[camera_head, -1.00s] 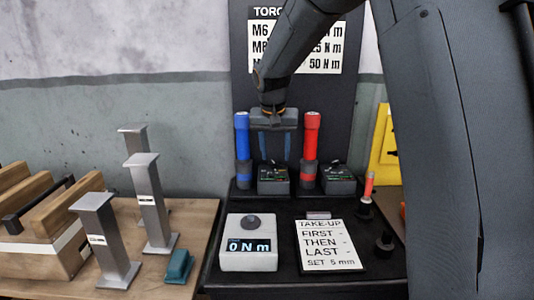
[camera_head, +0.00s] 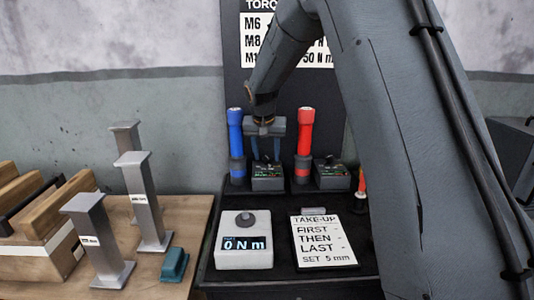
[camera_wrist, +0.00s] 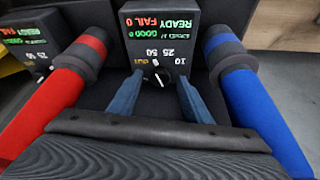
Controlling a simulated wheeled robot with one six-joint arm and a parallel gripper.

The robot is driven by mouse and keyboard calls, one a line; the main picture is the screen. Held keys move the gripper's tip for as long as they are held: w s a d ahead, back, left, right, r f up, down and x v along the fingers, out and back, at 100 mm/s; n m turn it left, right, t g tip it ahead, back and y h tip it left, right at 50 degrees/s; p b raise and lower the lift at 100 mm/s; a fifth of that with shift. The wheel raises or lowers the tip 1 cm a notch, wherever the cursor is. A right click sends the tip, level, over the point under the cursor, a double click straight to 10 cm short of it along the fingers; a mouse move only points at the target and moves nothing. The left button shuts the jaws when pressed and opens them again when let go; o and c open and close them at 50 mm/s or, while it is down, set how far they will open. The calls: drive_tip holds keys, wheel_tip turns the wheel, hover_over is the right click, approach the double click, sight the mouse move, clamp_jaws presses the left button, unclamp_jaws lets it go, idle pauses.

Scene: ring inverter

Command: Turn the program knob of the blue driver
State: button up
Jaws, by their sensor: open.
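The blue driver (camera_head: 236,140) stands upright in the rack, left of the red driver (camera_head: 304,140). Its dark controller box (camera_head: 267,178) sits between them; the wrist view shows this box (camera_wrist: 187,28) upside down, with READY and FAIL lettering. Its program knob (camera_wrist: 156,77) is a small dark dial with a white mark, with 10, 25, 50 and another label around it. My gripper (camera_head: 266,158) is above the box. In the wrist view my gripper (camera_wrist: 159,80) is open, its blue fingers on either side of the knob and apart from it. Contact with the box is unclear.
The drivers flank my gripper closely; a second controller box (camera_head: 331,176) is at right. In front are a white torque meter (camera_head: 244,255) reading 0 N m and a take-up card (camera_head: 322,250). Metal posts (camera_head: 145,205) and a teal block (camera_head: 175,264) stand on the left bench.

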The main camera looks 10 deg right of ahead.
drive_tip(key=c, duration=1)
drive_tip(key=shift+d+r, duration=0.1)
drive_tip(key=n+y+p, duration=0.1)
drive_tip(key=n+p, duration=0.1)
drive_tip(key=shift+d+n, duration=0.1)
drive_tip(key=shift+n, duration=0.3)
drive_tip(key=shift+d+n+y+p, duration=0.1)
drive_tip(key=shift+n+y+p, duration=0.55)
drive_tip(key=shift+n, duration=0.95)
